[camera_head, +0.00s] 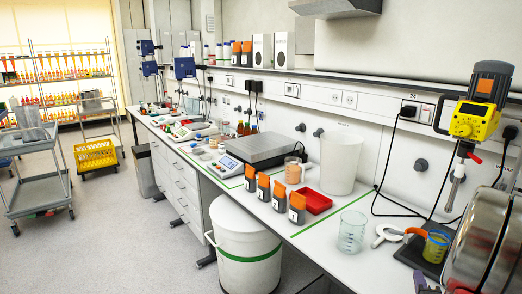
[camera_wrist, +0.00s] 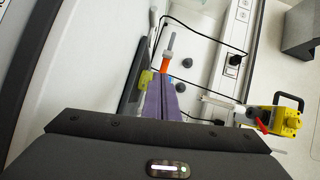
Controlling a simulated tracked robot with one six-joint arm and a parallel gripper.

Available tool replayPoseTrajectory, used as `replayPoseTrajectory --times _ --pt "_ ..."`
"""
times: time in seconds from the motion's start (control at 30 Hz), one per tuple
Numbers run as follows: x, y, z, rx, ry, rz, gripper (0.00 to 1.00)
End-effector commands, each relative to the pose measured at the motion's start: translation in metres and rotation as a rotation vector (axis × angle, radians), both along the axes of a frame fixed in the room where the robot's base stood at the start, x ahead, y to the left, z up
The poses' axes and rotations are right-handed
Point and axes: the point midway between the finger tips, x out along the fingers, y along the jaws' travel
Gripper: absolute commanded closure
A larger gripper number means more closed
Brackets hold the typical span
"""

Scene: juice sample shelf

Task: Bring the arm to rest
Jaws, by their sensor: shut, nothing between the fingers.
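My gripper (camera_wrist: 163,98) shows in the wrist view as two purple fingers lying side by side beyond the dark housing at the bottom. They are shut, with nothing seen between them. Just past the fingers are a yellow-green item (camera_wrist: 145,79) and a thing with an orange part (camera_wrist: 166,64); I cannot tell the exact gaps. I cannot make out the gripper in the head view, so its height over the bench (camera_head: 328,237) is unclear.
A yellow stirrer (camera_head: 475,118), steel vessel (camera_head: 487,238) and beaker of amber liquid (camera_head: 436,246) crowd the right end. An empty beaker (camera_head: 352,232), red tray (camera_head: 312,201), several orange-topped cartons (camera_head: 279,195) and a white bucket (camera_head: 341,160) stand leftward. Floor (camera_head: 125,240) at left is open.

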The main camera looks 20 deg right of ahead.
Motion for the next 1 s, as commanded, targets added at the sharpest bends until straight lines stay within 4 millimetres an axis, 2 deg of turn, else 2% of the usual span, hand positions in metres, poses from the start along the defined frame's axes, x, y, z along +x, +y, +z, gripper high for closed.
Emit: replayPoseTrajectory --times 0.17,0.37,0.57,0.7,0.87,1.0 --pt "0.018 0.020 -0.008 0.089 -0.038 0.097 1.00" --pt "0.044 0.059 -0.014 0.218 -0.064 0.266 1.00" --pt "0.072 0.115 -0.012 0.336 -0.037 0.475 1.00" --pt "0.087 0.160 -0.011 0.403 0.018 0.621 1.00" --pt "0.096 0.212 -0.010 0.464 0.114 0.783 1.00" --pt "0.095 0.256 -0.011 0.499 0.226 0.913 1.00"
